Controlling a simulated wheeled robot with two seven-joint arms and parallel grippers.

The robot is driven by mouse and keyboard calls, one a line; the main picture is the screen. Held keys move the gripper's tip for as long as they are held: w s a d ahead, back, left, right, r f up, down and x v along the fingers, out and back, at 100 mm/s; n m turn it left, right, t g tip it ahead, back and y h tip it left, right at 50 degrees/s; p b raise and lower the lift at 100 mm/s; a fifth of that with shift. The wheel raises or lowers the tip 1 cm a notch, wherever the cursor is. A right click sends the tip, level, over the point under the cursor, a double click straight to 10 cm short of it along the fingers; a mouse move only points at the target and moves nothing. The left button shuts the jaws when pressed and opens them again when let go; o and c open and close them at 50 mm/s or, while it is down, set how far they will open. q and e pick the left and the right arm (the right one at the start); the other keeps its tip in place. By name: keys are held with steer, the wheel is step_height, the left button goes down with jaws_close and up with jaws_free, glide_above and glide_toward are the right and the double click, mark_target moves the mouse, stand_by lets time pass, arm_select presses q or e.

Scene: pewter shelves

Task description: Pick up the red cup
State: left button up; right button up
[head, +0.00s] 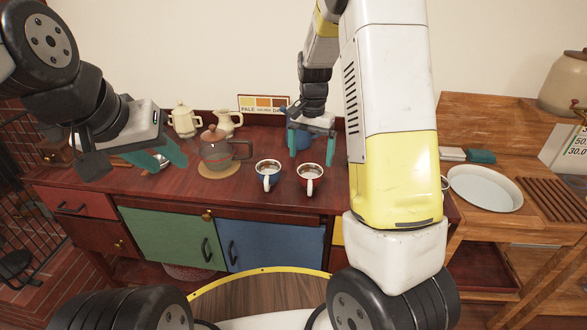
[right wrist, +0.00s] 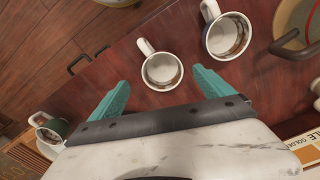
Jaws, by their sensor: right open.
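The red cup (head: 311,179) stands upright on the dark red counter, its white handle toward me. In the right wrist view it appears to be the white-lined cup (right wrist: 162,70) between the finger tips. My right gripper (head: 311,155) is open and empty, above and slightly behind the red cup, with a finger to either side. A similar blue cup (head: 268,173) stands just left of it; it also shows in the right wrist view (right wrist: 228,37). My left gripper (head: 169,160) is open at the counter's left part, well away from the red cup.
A grey teapot (head: 216,152) on a round mat stands left of the cups. Two cream jugs (head: 184,121) (head: 229,122) stand at the back. A blue pot (head: 302,141) is behind my right gripper. A green-and-white mug (right wrist: 48,130) shows in the right wrist view. A white tray (head: 485,188) lies right.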

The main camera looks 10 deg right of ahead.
mark_target(308, 174)
steer(key=f, duration=0.7)
steer(key=shift+s+a+f, duration=0.1)
steer(key=shift+a+f, duration=0.15)
steer(key=shift+f, duration=0.05)
steer(key=c, duration=1.6)
steer(key=shift+r, duration=0.1)
